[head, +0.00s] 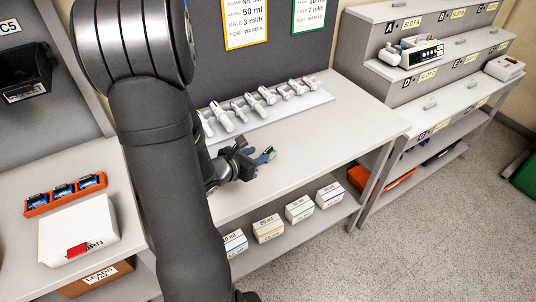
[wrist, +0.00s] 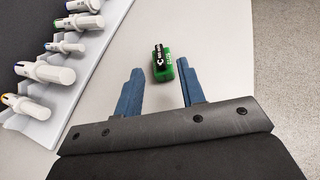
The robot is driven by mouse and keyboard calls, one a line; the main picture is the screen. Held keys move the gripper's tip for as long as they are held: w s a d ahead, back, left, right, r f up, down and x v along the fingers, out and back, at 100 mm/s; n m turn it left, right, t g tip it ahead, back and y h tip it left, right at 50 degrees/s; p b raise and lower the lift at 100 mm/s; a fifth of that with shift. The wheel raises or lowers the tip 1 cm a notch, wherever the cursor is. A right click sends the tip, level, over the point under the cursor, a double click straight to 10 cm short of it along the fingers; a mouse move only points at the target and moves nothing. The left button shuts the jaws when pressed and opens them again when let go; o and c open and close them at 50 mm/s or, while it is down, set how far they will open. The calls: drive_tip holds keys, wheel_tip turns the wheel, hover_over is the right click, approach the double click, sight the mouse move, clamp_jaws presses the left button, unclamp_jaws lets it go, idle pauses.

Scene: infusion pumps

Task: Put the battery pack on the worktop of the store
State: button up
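The battery pack (wrist: 162,63), green with a black, white-marked face, is on the light worktop (wrist: 208,30) in the wrist view. In the head view its green end (head: 272,152) shows just beyond my fingers. My gripper (wrist: 159,72) is open, with blue fingers on either side of the pack's near end. A gap shows at the left finger; the right finger is close to the pack, and I cannot tell if they touch. In the head view my gripper (head: 266,157) is low over the middle worktop (head: 350,100), and my arm hides part of this bench.
A rack of syringes (head: 265,105) stands behind my gripper. At left, another worktop (head: 125,190) holds an orange rack of blue packs (head: 65,195) and a white tray (head: 75,232) labelled WORN with a red item. At right, a stepped slot stand (head: 400,70) holds pumps.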

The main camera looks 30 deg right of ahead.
sight(270, 147)
drive_tip(key=x, duration=0.9)
drive_tip(key=shift+w+d, duration=0.2)
drive_tip(key=shift+d, duration=0.15)
clamp_jaws()
drive_tip(key=shift+r, duration=0.1)
drive_tip(key=shift+r, duration=0.35)
wheel_tip(270, 147, up, 3)
drive_tip(key=shift+r, duration=0.1)
drive_tip(key=s+d+r, duration=0.3)
drive_tip(key=s+r, duration=0.4)
drive_tip(key=s, duration=0.4)
drive_tip(key=shift+d, duration=0.35)
